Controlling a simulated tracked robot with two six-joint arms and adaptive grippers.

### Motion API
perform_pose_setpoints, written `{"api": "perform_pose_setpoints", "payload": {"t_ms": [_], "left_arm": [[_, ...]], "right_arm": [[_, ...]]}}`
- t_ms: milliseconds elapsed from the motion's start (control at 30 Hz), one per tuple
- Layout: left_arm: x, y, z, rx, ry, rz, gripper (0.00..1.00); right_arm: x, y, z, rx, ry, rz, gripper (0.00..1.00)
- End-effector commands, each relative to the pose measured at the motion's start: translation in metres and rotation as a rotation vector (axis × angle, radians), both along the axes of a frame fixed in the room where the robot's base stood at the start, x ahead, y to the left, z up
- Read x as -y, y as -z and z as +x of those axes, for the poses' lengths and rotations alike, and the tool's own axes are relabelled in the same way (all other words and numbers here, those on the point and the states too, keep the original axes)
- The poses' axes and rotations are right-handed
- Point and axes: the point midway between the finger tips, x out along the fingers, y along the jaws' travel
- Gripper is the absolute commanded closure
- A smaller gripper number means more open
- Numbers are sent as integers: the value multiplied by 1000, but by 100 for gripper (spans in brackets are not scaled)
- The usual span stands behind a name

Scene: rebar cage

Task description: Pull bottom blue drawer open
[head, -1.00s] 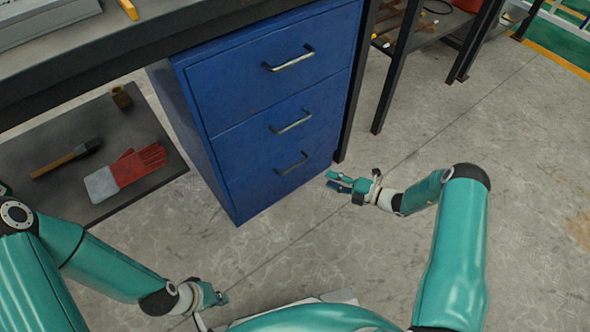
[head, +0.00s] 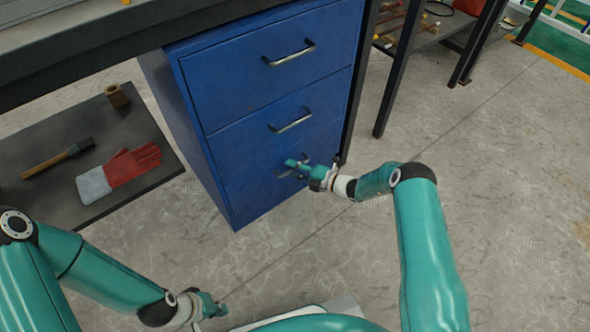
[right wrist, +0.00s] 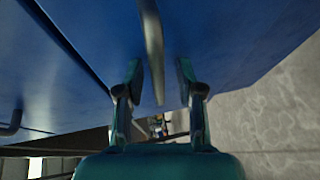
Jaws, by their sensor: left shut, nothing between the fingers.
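The blue drawer cabinet (head: 185,105) stands under the workbench with its drawers stacked and closed. The bottom blue drawer (head: 250,197) is flush with the front, and my right gripper partly covers its handle in the head view. In the right wrist view the metal handle (right wrist: 153,50) runs between the two fingers. My right gripper (right wrist: 158,85) is open around the handle, with a visible gap on each side; it also shows at the bottom drawer in the head view (head: 292,166). My left gripper (head: 218,308) is shut and empty, low over the floor at the bottom left.
A hammer (head: 58,158), red and grey gloves (head: 120,172) and a small brown block (head: 117,96) lie on a dark mat left of the cabinet. Dark bench legs (head: 398,75) stand to the right. The concrete floor before the cabinet is clear.

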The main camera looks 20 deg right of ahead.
Motion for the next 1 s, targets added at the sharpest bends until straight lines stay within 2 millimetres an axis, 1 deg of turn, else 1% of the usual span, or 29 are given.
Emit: {"api": "perform_pose_setpoints", "payload": {"t_ms": [167, 300, 400, 700, 733, 867, 1000], "left_arm": [[0, 0, 0, 0, 0, 0, 100], [0, 0, 0, 0, 0, 0, 100], [0, 0, 0, 0, 0, 0, 100], [0, 0, 0, 0, 0, 0, 100], [0, 0, 0, 0, 0, 0, 100], [0, -1, 0, 0, 0, 0, 100], [0, -3, 0, 0, 0, 0, 100]], "right_arm": [[0, 0, 0, 0, 0, 0, 63], [0, 0, 0, 0, 0, 0, 86], [1, 0, 0, -1, 0, 1, 100], [1, 1, -1, -2, 2, -1, 100], [4, 1, -1, -2, 3, -1, 100], [1, 1, -2, -3, 1, -1, 100], [-5, 1, -9, -5, -13, 0, 100]]}}
